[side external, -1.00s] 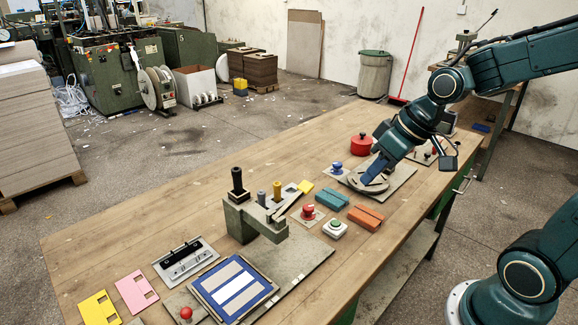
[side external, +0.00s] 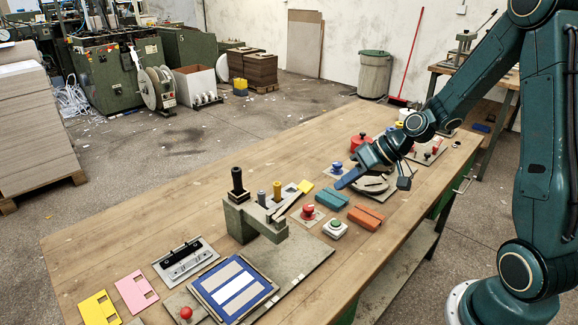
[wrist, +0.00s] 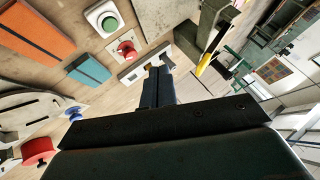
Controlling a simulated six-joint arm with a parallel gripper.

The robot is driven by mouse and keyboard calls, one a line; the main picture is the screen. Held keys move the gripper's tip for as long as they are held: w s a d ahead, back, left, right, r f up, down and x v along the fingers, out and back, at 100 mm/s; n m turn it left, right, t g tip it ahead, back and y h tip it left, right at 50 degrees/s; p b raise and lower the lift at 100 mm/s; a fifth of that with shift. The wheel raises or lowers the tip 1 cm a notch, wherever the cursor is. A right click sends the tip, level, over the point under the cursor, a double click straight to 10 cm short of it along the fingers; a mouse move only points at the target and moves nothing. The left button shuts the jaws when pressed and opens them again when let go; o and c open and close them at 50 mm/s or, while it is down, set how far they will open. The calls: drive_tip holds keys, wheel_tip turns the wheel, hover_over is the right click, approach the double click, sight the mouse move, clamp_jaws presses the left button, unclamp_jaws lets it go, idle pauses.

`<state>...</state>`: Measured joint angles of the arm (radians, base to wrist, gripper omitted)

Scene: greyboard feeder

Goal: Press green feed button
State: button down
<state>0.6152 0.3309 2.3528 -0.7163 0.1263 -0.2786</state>
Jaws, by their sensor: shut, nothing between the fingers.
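The green feed button (side external: 335,224) sits on a small white square base on the wooden bench, in front of the red button (side external: 308,211). In the wrist view the green button (wrist: 107,19) is near the top, left of my fingers, with the red button (wrist: 127,49) between it and them. My gripper (side external: 342,184) is shut and empty. In the side view it is above the bench, behind the teal block and apart from the green button. In the wrist view my closed fingers (wrist: 158,85) point toward the top of the picture.
A teal block (side external: 331,199) and an orange block (side external: 365,217) lie beside the buttons. A grey press fixture with upright posts (side external: 250,218) stands to the left. A round grey fixture (side external: 375,186) and a blue knob (side external: 336,167) are near my gripper.

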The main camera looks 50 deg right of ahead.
sight(340, 223)
drive_tip(key=shift+w+d+f, duration=0.35)
drive_tip(key=shift+d+f, duration=0.1)
drive_tip(key=shift+f, duration=0.05)
drive_tip(key=shift+f, duration=0.2)
drive_tip(key=shift+f, duration=4.2)
drive_tip(key=shift+f, duration=0.9)
drive_tip(key=shift+r, duration=0.15)
idle(0.4)
drive_tip(key=shift+r, duration=0.75)
drive_tip(key=shift+r, duration=2.5)
